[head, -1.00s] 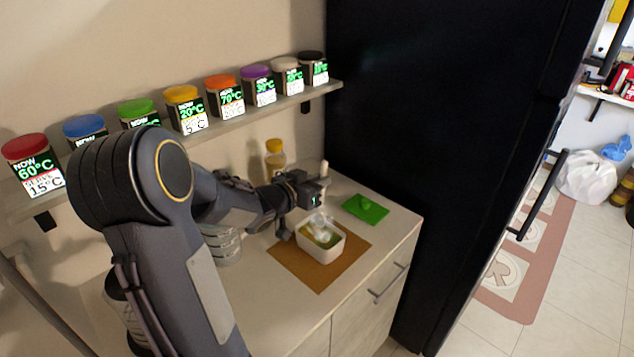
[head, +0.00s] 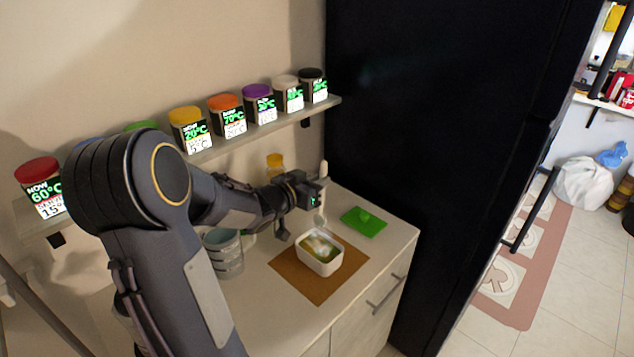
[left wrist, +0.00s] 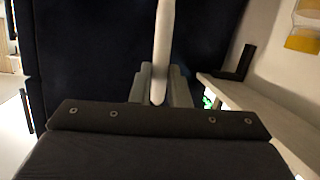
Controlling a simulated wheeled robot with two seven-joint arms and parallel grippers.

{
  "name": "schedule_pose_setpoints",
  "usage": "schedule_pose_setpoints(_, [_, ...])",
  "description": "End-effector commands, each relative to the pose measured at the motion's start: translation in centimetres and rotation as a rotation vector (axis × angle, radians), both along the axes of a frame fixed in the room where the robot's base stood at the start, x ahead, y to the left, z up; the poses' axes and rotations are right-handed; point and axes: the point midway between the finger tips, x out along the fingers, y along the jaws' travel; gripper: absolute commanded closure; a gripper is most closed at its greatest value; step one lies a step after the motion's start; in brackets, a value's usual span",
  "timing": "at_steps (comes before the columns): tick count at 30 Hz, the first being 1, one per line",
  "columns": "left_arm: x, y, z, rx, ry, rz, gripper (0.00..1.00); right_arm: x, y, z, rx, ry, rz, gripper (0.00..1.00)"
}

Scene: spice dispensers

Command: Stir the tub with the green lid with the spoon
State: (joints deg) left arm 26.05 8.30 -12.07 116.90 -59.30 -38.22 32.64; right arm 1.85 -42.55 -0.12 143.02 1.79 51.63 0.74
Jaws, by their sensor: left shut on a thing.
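The tub (head: 322,267) is a small white rectangular container, open at the top, with yellow-green contents. It stands on a brown mat (head: 318,291). The green lid (head: 364,222) lies flat on the counter to the right of the tub. My left gripper (head: 317,194) is above the back of the tub, shut on the pale spoon (head: 323,170), whose handle sticks up. The spoon's lower end reaches down to the tub; how deep it goes is unclear. In the left wrist view the spoon handle (left wrist: 163,50) stands between the fingers. My right gripper is not in view.
A grey ringed cup (head: 224,255) stands left of the mat, and a yellow-capped jar (head: 275,162) stands behind my gripper. A shelf (head: 240,136) of jars with coloured lids runs along the wall. A tall black fridge (head: 430,120) borders the counter on the right.

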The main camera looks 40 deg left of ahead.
Motion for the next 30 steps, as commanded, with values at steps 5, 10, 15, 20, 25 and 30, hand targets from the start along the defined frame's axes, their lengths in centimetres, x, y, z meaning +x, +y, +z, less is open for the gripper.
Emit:
schedule_pose_setpoints(5, [0.0,0.0,-0.1,0.0,0.0,0.0,1.0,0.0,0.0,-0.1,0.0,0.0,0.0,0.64])
schedule_pose_setpoints(10, [0.0,0.0,-0.1,0.0,0.0,0.0,1.0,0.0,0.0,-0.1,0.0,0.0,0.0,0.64])
schedule_pose_setpoints(15, [0.1,-0.3,-0.2,-0.001,0.003,-0.006,1.0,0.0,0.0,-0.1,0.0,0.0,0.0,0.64])
schedule_pose_setpoints(20, [1.0,-3.3,-1.2,-0.003,0.033,-0.054,1.0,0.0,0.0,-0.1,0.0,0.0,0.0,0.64])
schedule_pose_setpoints(25, [2.0,-9.4,-3.3,0.001,0.106,-0.146,1.0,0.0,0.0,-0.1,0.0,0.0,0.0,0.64])
schedule_pose_setpoints(30, [2.3,-15.0,-5.5,0.015,0.205,-0.219,1.0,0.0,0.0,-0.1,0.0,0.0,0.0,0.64])
